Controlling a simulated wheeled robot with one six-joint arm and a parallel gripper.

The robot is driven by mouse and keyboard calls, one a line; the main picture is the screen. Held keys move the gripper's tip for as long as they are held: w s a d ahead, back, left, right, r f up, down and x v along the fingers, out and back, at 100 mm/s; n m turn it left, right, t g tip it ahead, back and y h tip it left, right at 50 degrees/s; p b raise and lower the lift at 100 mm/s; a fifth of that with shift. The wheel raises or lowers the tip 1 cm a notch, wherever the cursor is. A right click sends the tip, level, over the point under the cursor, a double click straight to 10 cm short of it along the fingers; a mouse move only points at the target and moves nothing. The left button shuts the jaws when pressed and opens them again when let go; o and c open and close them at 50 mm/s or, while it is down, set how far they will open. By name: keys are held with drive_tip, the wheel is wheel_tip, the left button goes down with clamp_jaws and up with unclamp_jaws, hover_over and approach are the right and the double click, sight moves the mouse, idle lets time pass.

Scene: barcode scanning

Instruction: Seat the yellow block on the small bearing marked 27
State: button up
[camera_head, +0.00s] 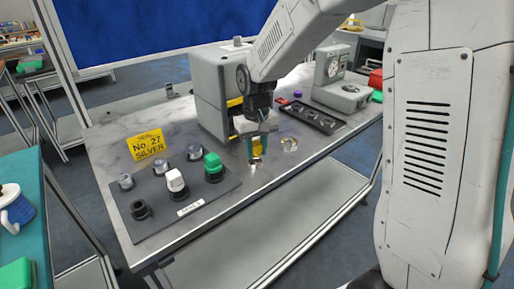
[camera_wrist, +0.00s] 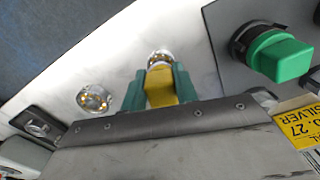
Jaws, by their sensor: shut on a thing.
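My gripper (camera_head: 257,152) is shut on the yellow block (camera_head: 257,142), with a teal finger on each side. The block also shows between the fingers in the wrist view (camera_wrist: 160,87). A small silver bearing (camera_wrist: 160,57) shows just past the block's end; in the head view it is a silver bit (camera_head: 253,168) right below the block. I cannot tell whether block and bearing touch. Another silver bearing (camera_head: 289,144) stands on the bench to the right, also in the wrist view (camera_wrist: 94,99). No number is readable on either. A yellow sign (camera_head: 147,144) reads "No. 27 SILVER".
A dark board (camera_head: 222,188) left of my gripper carries a green block (camera_head: 212,162), a white block (camera_head: 175,180) and several bearings. A grey box machine (camera_head: 208,92) stands close behind my gripper. A dark tray (camera_head: 327,125) and a gauge device (camera_head: 338,78) are to the right.

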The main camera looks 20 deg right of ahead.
drive_tip(key=shift+f, duration=1.1)
idle(0.6)
drive_tip(key=o, duration=1.5)
drive_tip(key=shift+r, duration=0.1)
drive_tip(key=shift+r, duration=3.7)
